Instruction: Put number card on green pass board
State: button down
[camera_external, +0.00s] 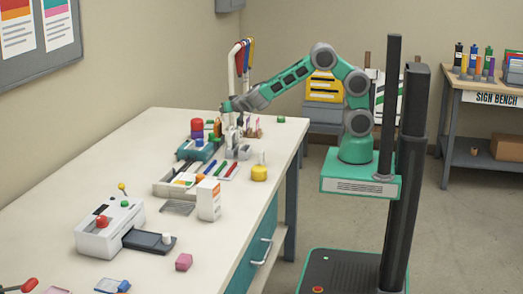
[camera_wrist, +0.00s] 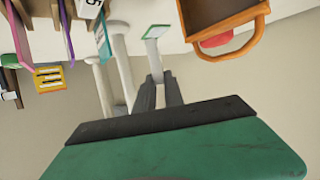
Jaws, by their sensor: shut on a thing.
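My gripper (camera_wrist: 157,82) is shut on a thin pale piece (camera_wrist: 154,60), seen nearly edge-on between its dark fingers. The piece reaches toward a small white panel with a green edge (camera_wrist: 156,32); I cannot tell whether they are joined or only in line. A white card with a black number (camera_wrist: 92,5) is at the top left of the wrist view, cut off by the frame, beside a teal strip (camera_wrist: 103,36). In the external view my gripper (camera_external: 228,107) is low over the table's far end, too small to show what it holds.
White posts with coloured hooks (camera_external: 240,60) stand close behind my gripper. An orange-rimmed holder (camera_wrist: 225,20) shows in the wrist view.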

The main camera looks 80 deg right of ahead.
jog(key=w+d+p, duration=0.3)
jog(key=w+d, duration=0.8)
jog(key=d, duration=0.1)
jog(key=shift+w+a+f+p, duration=0.1)
jog(key=shift+f+p, duration=0.25)
jog(key=shift+f, duration=1.5)
jog(key=shift+w+a+f+p, duration=0.1)
jog(key=shift+f+p, duration=0.2)
jog(key=shift+f, duration=1.5)
jog(key=c, duration=1.4)
grip_release()
jog(key=shift+c, duration=0.2)
jog(key=shift+r, duration=0.15)
